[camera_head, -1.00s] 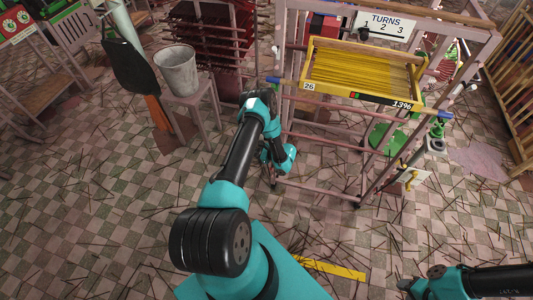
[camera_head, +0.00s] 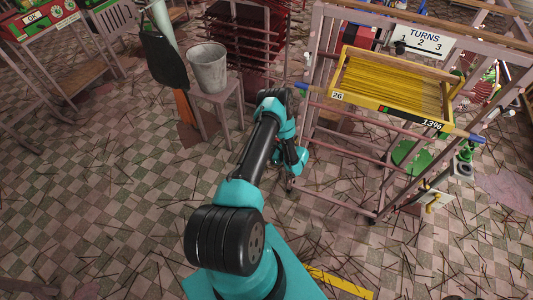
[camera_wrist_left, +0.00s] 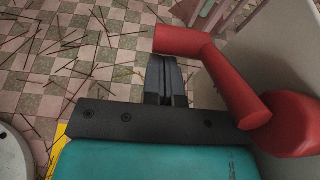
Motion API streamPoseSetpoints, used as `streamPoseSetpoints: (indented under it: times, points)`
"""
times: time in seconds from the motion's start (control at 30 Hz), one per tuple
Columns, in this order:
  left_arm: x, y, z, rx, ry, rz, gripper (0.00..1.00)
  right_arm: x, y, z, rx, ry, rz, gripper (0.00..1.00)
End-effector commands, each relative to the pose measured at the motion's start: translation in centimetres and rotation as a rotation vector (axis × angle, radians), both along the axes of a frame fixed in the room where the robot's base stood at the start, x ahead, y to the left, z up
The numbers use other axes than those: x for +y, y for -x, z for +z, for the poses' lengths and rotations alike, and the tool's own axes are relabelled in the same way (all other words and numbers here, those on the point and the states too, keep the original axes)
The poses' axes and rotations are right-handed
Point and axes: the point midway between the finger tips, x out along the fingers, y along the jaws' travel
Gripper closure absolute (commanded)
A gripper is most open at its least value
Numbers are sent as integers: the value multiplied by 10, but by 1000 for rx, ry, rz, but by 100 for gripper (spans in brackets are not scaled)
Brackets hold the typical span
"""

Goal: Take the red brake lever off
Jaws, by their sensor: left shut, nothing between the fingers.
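In the left wrist view, the red brake lever (camera_wrist_left: 232,86) is a bent red bar. Its grip end lies just beyond and above my fingertips, and its other end meets a rounded red hub (camera_wrist_left: 292,124) at the right. My left gripper (camera_wrist_left: 164,62) is shut and empty, with its fingers just below the grip end. I cannot tell whether they touch it. In the head view, my left arm reaches toward the rack's lower left side; its fingers and the lever cannot be made out there. My right gripper is not in view.
A pinkish rack (camera_head: 312,108) holds a yellow tray (camera_head: 338,76) of yellow sticks. A grey bucket (camera_head: 208,68) stands on a stool left of my arm. A pale panel (camera_wrist_left: 268,58) is close on the right in the wrist view. Thin dark sticks litter the checkered floor.

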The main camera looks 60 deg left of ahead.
Motion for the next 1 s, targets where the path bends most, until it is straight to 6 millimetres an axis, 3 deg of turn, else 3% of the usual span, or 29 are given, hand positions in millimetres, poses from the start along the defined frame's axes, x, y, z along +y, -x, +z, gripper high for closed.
streamPoseSetpoints:
  times: [0.47, 0.77, 1.0]
  points:
    - [-1, -1, -4, 0, 0, 0, 100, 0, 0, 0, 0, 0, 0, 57]
    - [-9, -3, -36, 0, 0, 4, 100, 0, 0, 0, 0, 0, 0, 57]
    - [-43, -25, -58, 0, 1, 1, 100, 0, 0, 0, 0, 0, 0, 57]
